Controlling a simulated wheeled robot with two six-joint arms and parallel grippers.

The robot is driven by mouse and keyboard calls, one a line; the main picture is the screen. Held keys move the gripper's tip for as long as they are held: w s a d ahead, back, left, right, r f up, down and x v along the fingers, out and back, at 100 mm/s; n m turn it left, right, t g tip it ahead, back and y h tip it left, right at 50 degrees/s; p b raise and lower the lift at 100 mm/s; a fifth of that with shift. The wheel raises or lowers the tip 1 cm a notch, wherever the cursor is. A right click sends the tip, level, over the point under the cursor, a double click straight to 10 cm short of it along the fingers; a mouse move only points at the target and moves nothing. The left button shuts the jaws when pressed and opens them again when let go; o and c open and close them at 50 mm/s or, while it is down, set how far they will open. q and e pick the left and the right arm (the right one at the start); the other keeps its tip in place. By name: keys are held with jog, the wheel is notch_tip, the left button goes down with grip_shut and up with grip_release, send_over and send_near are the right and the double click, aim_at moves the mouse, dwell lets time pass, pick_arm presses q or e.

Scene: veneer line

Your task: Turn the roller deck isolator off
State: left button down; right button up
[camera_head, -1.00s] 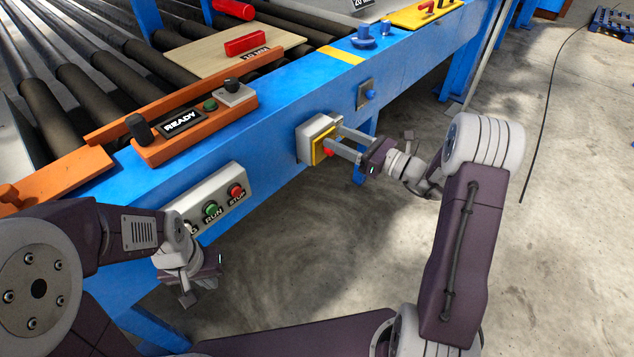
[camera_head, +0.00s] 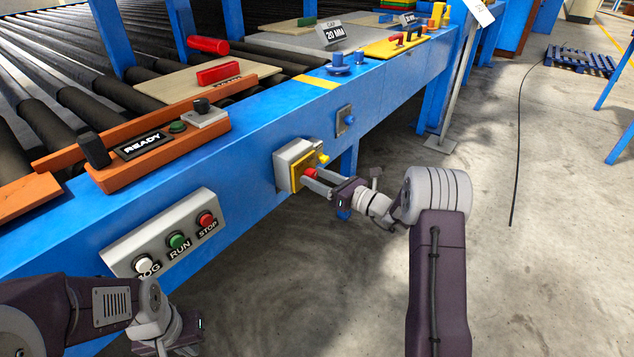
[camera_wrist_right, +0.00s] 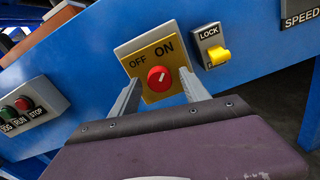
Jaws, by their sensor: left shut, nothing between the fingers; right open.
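The isolator (camera_head: 285,163) is a grey box with a yellow plate on the blue beam's side. In the right wrist view, its yellow plate (camera_wrist_right: 138,62) reads OFF at left and ON at right. Its red knob (camera_wrist_right: 159,79) has a white mark tilted up toward ON. My right gripper (camera_head: 307,177) is open, with one finger on each side of the knob; in the wrist view the knob shows between the fingers (camera_wrist_right: 160,88). Whether they touch it I cannot tell. A yellow tab (camera_wrist_right: 219,55) under a LOCK label is right of the plate. My left gripper (camera_head: 182,346) is shut and empty at lower left.
A grey box (camera_head: 122,252) with JOG, RUN and STOP buttons is left of the isolator on the beam. A blue knob (camera_head: 350,120) on a grey plate is to the right. An orange READY panel (camera_head: 108,179) sits above. Open floor (camera_head: 500,270) lies right.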

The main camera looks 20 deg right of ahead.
jog(key=shift+c, duration=0.3)
grip_shut()
jog(key=shift+f+n+b, duration=0.2)
jog(key=shift+n+b, duration=1.4)
jog(key=shift+n, duration=0.3)
jog(key=n+b, duration=1.2)
jog(key=b, duration=0.3)
jog(key=shift+f, duration=0.1)
jog(key=shift+r+n+b, duration=0.25)
jog(key=shift+n+b, duration=0.85)
jog(key=shift+b, duration=0.45)
jog(key=shift+o, duration=0.3)
grip_release()
